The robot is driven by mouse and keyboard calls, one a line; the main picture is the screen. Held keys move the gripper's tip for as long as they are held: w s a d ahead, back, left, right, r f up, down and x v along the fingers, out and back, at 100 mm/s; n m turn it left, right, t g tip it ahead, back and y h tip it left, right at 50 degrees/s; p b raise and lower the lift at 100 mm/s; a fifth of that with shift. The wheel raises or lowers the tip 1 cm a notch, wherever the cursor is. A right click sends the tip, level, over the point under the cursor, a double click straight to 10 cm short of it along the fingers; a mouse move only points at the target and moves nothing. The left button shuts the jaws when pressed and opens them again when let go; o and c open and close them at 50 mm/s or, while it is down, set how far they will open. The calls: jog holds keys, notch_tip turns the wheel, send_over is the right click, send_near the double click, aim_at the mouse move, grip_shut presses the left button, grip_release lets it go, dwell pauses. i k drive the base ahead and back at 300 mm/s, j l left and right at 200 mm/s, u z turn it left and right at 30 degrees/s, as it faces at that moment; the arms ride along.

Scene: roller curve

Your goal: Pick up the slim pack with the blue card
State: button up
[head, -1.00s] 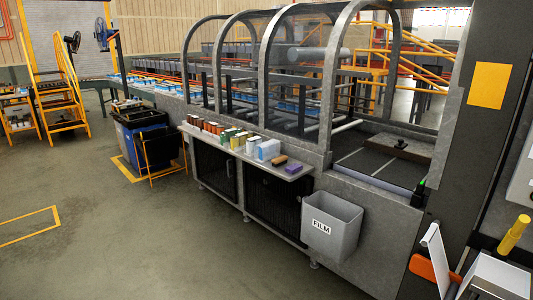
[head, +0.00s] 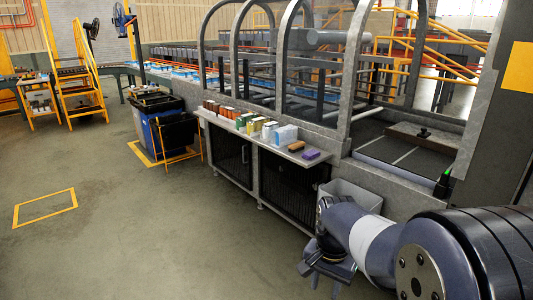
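A row of small packs stands on the grey shelf (head: 270,147) along the machine's front. A pale blue and white pack (head: 286,134) stands toward the row's right end. The packs are too small here to tell which is the slim one with the blue card. My gripper (head: 325,287) hangs low in front of the grey bin, to the right of and nearer than the shelf. Its two fingers look apart, with nothing visible between them. It is well away from the packs.
A brown block (head: 296,146) and a purple block (head: 311,154) lie at the shelf's right end. A grey bin (head: 352,192) hangs behind my arm. Dark bins (head: 170,130) stand left of the shelf. The floor (head: 140,240) in front is clear.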

aim_at(281, 138)
jog(key=i+u, duration=0.15)
jog(key=i, duration=1.65)
jog(key=i+z, duration=0.15)
jog(key=i, duration=0.3)
jog(key=i+j+z, duration=0.1)
jog(key=i, duration=0.4)
jog(key=i+j+z, duration=0.15)
jog(key=i, duration=0.3)
jog(key=i+j+z, duration=0.15)
jog(key=i, duration=0.3)
jog(key=i+j+z, duration=0.1)
jog(key=i+j, duration=0.15)
jog(key=i, duration=0.2)
